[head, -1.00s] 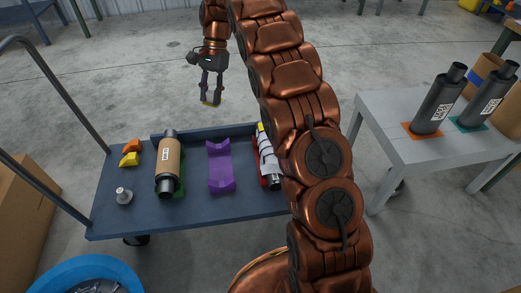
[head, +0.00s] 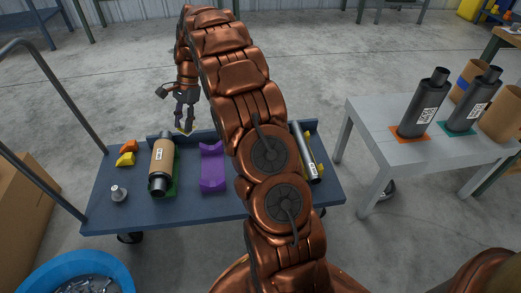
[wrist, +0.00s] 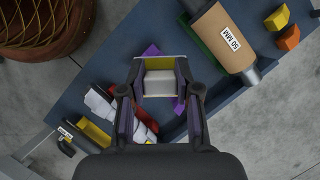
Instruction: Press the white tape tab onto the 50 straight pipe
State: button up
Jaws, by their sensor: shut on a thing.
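My gripper (head: 184,124) is over the cart's back edge, left of the purple cradle. In the wrist view its fingers (wrist: 160,92) are shut on a pale grey-white piece (wrist: 159,83) with a yellow strip, which looks like the tape tab. A tan-wrapped cylinder with dark ends (head: 162,166), labelled 50 MM in the wrist view (wrist: 221,37), lies on a green cradle.
The purple cradle (head: 213,167) is empty. White pieces on a red cradle (wrist: 118,104) show in the wrist view. Yellow and orange blocks (head: 126,158) and a metal part (head: 118,193) are at the cart's left. A grey table (head: 365,125) with dark mufflers (head: 423,104) stands right.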

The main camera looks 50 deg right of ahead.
jog(key=shift+s+d+f+m+t+h+b, duration=0.15)
jog(key=shift+s+d+f+m+t+b, duration=0.45)
jog(key=shift+s+d+f+m, duration=1.75)
jog(key=shift+s+d+f+m+t+h+b, duration=0.1)
jog(key=shift+s+d+f+m+t+b, duration=0.65)
jog(key=shift+s+d+f, duration=3.05)
jog(key=shift+s+d+f+m+t+h+b, duration=0.15)
jog(key=shift+s+d+f+m+t+b, duration=0.3)
jog(key=shift+s+d+f+m, duration=1.95)
jog(key=shift+n, duration=0.7)
jog(key=shift+s+d+f+p, duration=0.15)
jog(key=shift+d+f+p, duration=0.05)
jog(key=shift+f, duration=0.8)
jog(key=shift+s+d+f+p, duration=0.1)
jog(key=shift+d+f+p, duration=0.05)
jog(key=shift+f, duration=0.85)
jog(key=shift+f, duration=0.4)
jog(key=shift+r+p, duration=0.55)
jog(key=shift+p, duration=0.5)
jog(key=shift+f, duration=0.6)
jog(key=shift+r, duration=0.1)
notch_tip(320, 180, up, 7)
jog(key=p, duration=0.6)
jog(key=shift+p, duration=0.3)
